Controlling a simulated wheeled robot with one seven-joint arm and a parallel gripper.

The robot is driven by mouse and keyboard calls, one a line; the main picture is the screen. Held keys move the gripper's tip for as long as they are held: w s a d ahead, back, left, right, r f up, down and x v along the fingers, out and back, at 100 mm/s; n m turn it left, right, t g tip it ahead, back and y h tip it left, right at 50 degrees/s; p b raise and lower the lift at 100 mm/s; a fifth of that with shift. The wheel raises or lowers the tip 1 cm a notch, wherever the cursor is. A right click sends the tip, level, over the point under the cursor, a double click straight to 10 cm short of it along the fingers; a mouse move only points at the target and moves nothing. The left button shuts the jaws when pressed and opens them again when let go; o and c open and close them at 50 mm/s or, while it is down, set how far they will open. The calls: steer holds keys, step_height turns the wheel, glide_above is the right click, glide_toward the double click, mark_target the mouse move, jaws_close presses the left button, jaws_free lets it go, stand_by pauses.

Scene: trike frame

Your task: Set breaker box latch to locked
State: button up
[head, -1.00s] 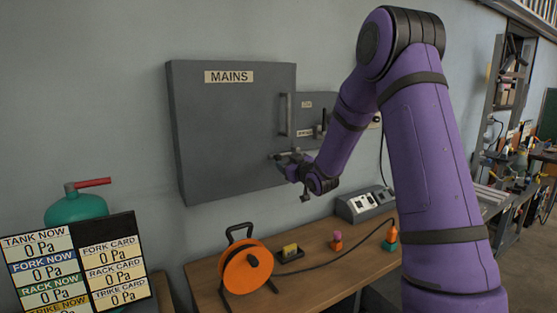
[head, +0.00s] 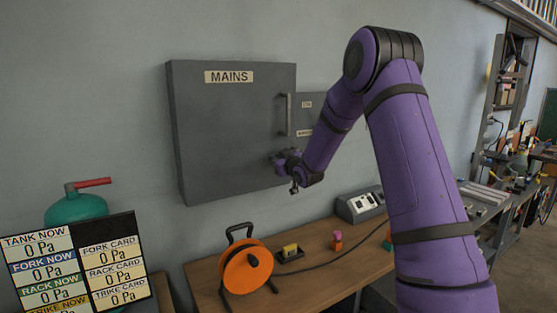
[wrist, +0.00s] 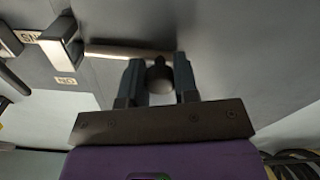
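The grey breaker box (head: 225,125) with the MAINS label hangs on the wall, its door face shut as far as I see. My gripper (head: 276,158) is at the lower right of that door, below the bar handle. In the wrist view a dark round knob (wrist: 159,78), which looks like the latch, sits between the two fingers of my gripper (wrist: 160,70). The fingers stand apart by about the knob's width. I cannot tell whether they press on it. In the head view my gripper hides the latch, so its setting cannot be read.
The vertical bar handle (head: 287,115) sticks out above my gripper. A smaller grey panel (head: 308,115) with an ON label adjoins the box on the right. Below, a wooden bench (head: 325,262) bears an orange cable reel (head: 246,268) and a grey switch unit (head: 358,205).

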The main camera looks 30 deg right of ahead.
jaws_close()
steer(key=shift+d, duration=1.8)
steer(key=o, duration=0.9)
jaws_free()
steer(key=shift+d, duration=0.1)
steer(key=s, duration=1)
steer(key=shift+s+d, duration=0.15)
steer(key=shift+s, duration=0.2)
